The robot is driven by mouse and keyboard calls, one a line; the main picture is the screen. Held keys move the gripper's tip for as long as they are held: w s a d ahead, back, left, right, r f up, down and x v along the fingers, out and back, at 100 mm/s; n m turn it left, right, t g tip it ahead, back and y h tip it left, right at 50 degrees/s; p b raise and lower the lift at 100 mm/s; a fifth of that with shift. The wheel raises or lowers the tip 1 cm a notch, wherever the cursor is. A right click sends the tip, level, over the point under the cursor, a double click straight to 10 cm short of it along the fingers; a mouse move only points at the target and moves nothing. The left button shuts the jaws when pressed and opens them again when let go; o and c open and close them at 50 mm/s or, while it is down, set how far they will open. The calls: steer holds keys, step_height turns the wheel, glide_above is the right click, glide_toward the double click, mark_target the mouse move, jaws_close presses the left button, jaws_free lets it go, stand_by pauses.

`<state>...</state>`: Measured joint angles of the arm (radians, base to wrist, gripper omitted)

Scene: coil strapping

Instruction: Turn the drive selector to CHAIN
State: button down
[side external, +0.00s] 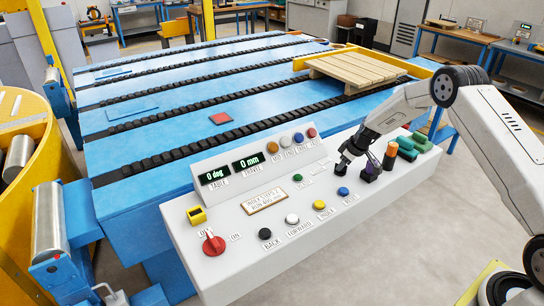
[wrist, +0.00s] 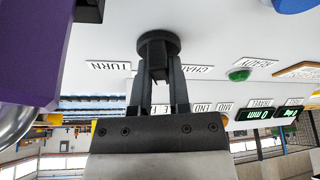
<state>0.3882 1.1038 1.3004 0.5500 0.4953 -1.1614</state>
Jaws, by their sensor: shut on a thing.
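The drive selector is a round black knob (wrist: 158,44) on the sloped white panel in the wrist view. My gripper (wrist: 158,100) is shut on it, with a dark finger on each side of its grip. The TURN label (wrist: 108,68) is to the left of the knob. The CHAIN label (wrist: 203,71) is partly hidden behind the knob and a finger. I cannot tell which way the knob points. In the side external view my gripper (side external: 345,158) is at the right part of the white console (side external: 240,265) and hides the selector.
A dark device with a purple part (side external: 371,168) stands close right of my gripper; purple also fills the left of the wrist view (wrist: 30,50). Blue (side external: 343,191), yellow (side external: 319,204) and white (side external: 292,218) buttons lie in front. The displays (side external: 213,176) read 0 deg and 0 mm.

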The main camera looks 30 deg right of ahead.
steer(key=shift+n+g+y, duration=0.3)
steer(key=shift+n+y, duration=0.1)
steer(key=shift+n, duration=0.7)
steer(key=c, duration=0.6)
jaws_free()
steer(key=shift+v, duration=3.9)
